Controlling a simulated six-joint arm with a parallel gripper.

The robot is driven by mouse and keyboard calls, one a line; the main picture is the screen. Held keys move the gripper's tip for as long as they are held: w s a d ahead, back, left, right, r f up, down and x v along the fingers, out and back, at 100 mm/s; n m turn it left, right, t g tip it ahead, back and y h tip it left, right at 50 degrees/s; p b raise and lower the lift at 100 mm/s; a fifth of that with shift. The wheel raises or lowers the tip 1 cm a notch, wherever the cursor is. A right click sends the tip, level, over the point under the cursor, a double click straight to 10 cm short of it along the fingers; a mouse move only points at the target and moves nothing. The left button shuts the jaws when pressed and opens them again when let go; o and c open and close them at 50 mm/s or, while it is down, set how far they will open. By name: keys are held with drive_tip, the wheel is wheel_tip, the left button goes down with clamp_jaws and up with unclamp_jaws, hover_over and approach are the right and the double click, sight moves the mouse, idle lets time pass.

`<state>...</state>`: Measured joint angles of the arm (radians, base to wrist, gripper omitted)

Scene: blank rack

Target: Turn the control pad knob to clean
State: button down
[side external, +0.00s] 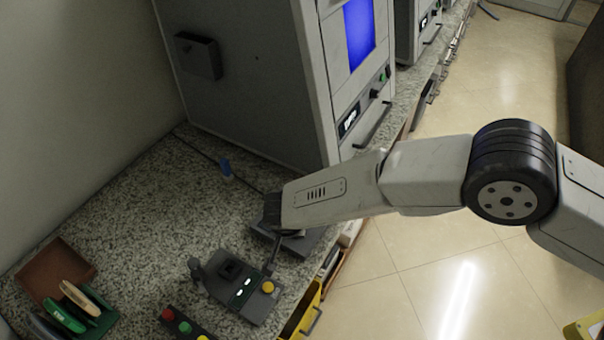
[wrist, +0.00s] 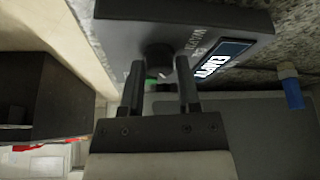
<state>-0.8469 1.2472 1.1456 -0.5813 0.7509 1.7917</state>
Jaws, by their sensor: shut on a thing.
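The control pad (wrist: 215,30) is a dark box with small light lettering and a lit display (wrist: 218,58) in the wrist view. Its round black knob (wrist: 158,58) sits between the two fingers of my gripper (wrist: 160,78), which is shut on it. The knob's pointing direction is hard to make out, and the lettering is too small and tilted to read surely. In the side view, my gripper (side external: 272,215) is low over the pad (side external: 292,243), whose knob and display are hidden by my arm.
A control box (side external: 238,285) with a joystick and yellow button stands in front on the speckled counter (side external: 130,200). A large grey cabinet (side external: 250,90) stands behind. A blue-tagged cable (side external: 225,168) crosses the counter.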

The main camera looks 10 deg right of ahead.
sight(290, 246)
idle(0.5)
drive_tip(key=shift+c, duration=1.6)
unclamp_jaws()
drive_tip(key=v, duration=0.7)
drive_tip(key=shift+r, duration=0.35)
drive_tip(key=shift+s+a, duration=0.1)
